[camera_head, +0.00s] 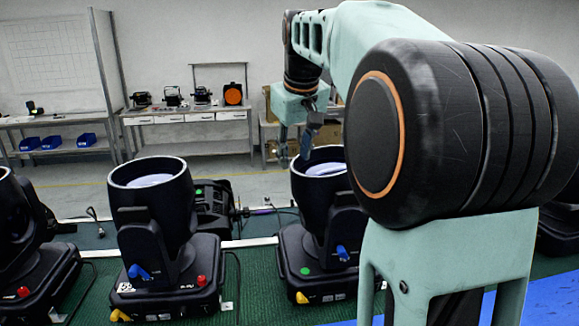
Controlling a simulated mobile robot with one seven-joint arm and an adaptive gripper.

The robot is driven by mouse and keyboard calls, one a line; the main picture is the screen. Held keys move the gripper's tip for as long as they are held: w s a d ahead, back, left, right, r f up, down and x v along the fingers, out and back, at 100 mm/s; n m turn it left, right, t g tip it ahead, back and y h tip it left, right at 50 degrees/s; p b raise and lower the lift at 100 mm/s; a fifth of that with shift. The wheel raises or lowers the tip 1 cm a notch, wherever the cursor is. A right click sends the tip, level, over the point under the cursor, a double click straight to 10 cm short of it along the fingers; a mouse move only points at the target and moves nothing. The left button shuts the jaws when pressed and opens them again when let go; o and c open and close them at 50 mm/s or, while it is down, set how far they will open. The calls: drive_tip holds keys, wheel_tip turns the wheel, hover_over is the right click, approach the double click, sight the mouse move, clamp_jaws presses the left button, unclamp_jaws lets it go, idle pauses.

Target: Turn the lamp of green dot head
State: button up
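The green dot head (318,250) is a black moving-head lamp with a green dot (305,271) on the front left of its base. Its round barrel (316,199) points upward, with a pale rim and a light lens inside. A blue lever (342,253) is on the yoke and a yellow one (302,298) is low on the base. My gripper (295,155) points down at the upper left of the barrel's rim. Its two fingers look spread with a gap between them. Whether they touch the rim or straddle it, I cannot tell. My arm hides the right side of this head.
Another head with a red knob (152,213) stands to the left, and a third (22,243) is at the left edge. Black cases and cables lie behind them on the green surface (85,237). Shelves with small lamps (188,115) stand at the back wall.

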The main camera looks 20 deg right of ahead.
sight(293, 169)
drive_tip(key=shift+x, duration=2.3)
drive_tip(key=shift+c, duration=0.2)
clamp_jaws()
